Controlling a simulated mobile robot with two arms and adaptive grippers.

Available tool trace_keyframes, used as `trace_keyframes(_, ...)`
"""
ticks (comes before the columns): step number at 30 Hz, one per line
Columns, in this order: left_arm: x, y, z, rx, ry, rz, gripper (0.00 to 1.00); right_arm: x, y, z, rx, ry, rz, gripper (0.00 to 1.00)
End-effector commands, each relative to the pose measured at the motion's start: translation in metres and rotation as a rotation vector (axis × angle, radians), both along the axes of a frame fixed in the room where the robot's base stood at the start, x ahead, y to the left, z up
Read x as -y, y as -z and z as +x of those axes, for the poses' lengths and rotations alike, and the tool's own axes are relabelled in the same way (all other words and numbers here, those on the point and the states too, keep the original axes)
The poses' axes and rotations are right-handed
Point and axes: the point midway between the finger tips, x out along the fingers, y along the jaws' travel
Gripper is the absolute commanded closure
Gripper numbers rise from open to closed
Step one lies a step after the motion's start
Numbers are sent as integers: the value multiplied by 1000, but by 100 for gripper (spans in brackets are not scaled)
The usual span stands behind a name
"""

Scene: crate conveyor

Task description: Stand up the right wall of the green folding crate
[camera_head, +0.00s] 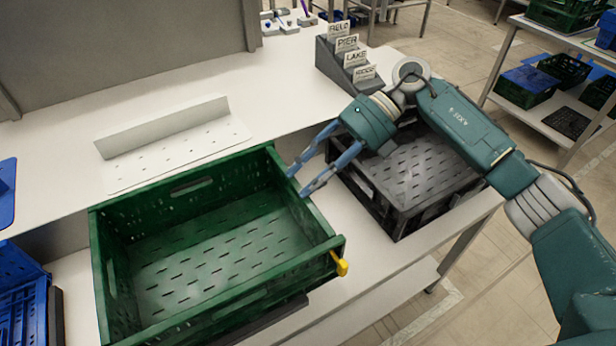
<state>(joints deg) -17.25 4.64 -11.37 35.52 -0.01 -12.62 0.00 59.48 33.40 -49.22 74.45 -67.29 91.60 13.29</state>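The green folding crate (188,184) sits on the low white surface, open at the top and empty. Its back and left walls stand. Its right wall (292,190) also looks upright, with a yellow latch (342,264) at the near right corner. My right gripper (297,183) comes in from the right. Its two blue fingers are spread, with the tips at the outer side of the right wall near its top edge. I cannot tell whether they touch it. Nothing shows between the fingers. My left gripper is out of view.
A dark grey crate (408,205) stands right of the green crate, under my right arm. A white perforated bracket (165,130) lies behind it. A card holder (340,75) stands at the back. Blue crates (22,310) are at the left.

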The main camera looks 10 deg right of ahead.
Motion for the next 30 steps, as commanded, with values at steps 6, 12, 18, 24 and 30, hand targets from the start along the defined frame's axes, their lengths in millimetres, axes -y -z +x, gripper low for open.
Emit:
trace_keyframes(6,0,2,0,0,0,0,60,8,22,-7,-19,-12,-43,65)
trace_keyframes(12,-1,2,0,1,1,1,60,15,15,-3,-18,-8,-43,65)
trace_keyframes(18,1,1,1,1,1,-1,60,41,-13,10,-11,-2,-33,65)
trace_keyframes(24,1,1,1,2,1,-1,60,68,-46,23,-3,0,-16,65)
trace_keyframes(30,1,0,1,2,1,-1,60,85,-66,31,0,1,-6,65)
